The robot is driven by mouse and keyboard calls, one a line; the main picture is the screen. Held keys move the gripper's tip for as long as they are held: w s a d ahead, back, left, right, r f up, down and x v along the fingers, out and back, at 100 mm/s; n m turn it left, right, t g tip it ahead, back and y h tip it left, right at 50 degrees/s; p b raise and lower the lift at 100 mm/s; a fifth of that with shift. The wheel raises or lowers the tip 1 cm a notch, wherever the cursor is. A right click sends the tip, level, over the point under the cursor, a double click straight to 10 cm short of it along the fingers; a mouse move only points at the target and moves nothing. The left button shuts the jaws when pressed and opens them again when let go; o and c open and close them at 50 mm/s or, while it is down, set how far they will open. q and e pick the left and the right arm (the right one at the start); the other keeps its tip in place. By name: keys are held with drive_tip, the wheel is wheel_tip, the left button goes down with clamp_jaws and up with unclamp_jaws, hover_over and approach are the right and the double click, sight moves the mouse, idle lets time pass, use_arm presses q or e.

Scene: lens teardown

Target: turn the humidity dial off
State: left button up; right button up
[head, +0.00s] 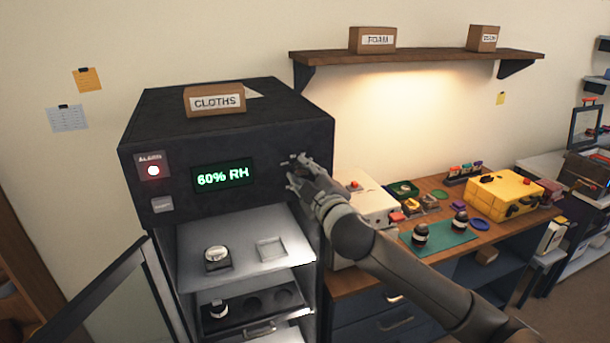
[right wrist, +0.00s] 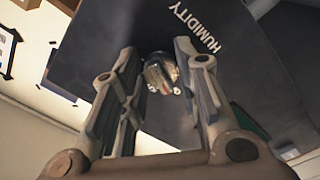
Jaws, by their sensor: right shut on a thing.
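The humidity dial (right wrist: 162,73) is a small round metallic knob below the printed word HUMIDITY in the right wrist view. In the head view it is hidden behind my right gripper (head: 296,172). That gripper is at the right end of the black cabinet's front panel (head: 270,150), and its fingers in the right wrist view (right wrist: 160,80) stand on either side of the dial, shut on it. The dial's pointer setting cannot be made out. My left gripper is not in view.
The cabinet's glass door (head: 115,300) stands open at the left, showing shelves with lens parts. A CLOTHS box (head: 214,100) sits on top. A workbench (head: 350,280) to the right holds a yellow case (head: 505,195) and a green mat (head: 440,240).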

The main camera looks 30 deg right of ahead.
idle(0.3)
drive_tip(key=o, duration=1)
drive_tip(key=shift+s+a+f, duration=0.1)
drive_tip(key=shift+s+a, duration=0.05)
drive_tip(key=shift+s, duration=0.4)
drive_tip(key=v, duration=1.1)
